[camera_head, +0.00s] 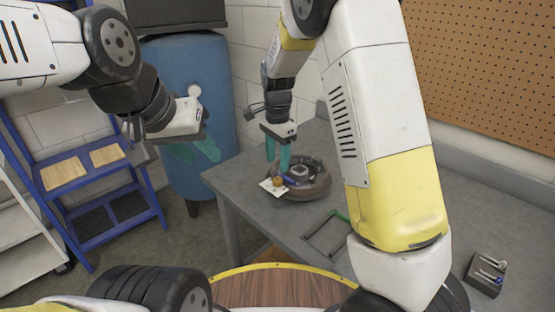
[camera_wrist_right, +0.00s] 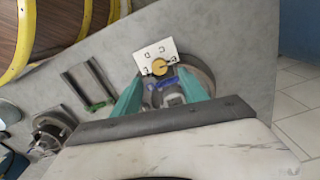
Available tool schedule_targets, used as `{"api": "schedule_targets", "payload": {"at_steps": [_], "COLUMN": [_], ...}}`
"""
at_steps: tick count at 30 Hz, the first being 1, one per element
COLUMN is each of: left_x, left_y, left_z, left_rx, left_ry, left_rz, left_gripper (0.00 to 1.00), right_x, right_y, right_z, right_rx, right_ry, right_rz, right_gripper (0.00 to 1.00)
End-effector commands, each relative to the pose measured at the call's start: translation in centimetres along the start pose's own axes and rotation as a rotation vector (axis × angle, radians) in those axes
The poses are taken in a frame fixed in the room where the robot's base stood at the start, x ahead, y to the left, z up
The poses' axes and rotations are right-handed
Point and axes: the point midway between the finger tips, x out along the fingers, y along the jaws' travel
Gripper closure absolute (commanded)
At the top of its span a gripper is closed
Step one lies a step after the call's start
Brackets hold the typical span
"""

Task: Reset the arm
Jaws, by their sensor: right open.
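My right gripper (camera_head: 278,158) points down over the grey workbench (camera_head: 240,180), above the near left side of a round dark tray (camera_head: 318,186). In the right wrist view its two teal fingers (camera_wrist_right: 163,92) are apart with nothing gripped between them. Beyond the fingertips are a white plate (camera_wrist_right: 148,52) with a yellow round part, and small blue and grey parts in the tray. My left gripper (camera_head: 192,150) hangs at the left in front of the blue tank, clear of the bench. Its two teal fingers appear apart and empty.
A green-and-dark frame (camera_head: 326,234) lies on the bench near its front edge. A small dark box with tools (camera_head: 486,272) sits at the right. A blue tank (camera_head: 188,85), blue steps (camera_head: 85,172) and a pegboard wall (camera_head: 490,70) surround the bench.

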Motion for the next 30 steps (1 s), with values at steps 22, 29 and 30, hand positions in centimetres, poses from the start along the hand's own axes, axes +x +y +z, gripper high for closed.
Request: {"api": "schedule_targets", "payload": {"at_steps": [22, 29, 30], "left_x": [0.0, 0.0, 0.0], "left_y": [0.0, 0.0, 0.0], "left_z": [0.0, 0.0, 0.0], "left_rx": [0.000, 0.000, 0.000], "left_ry": [0.000, 0.000, 0.000], "left_rz": [0.000, 0.000, 0.000], "left_gripper": [0.64, 0.64, 0.64], "right_x": [-6.0, -12.0, -12.9], "right_y": [3.8, 10.7, 11.9], "right_z": [-1.1, -1.4, -1.3], "right_rx": [-0.121, -0.359, -0.402], "right_ry": [-0.048, -0.033, -0.019], "right_rz": [-0.102, -0.270, -0.298], "right_gripper": [0.49, 0.49, 0.49]}}
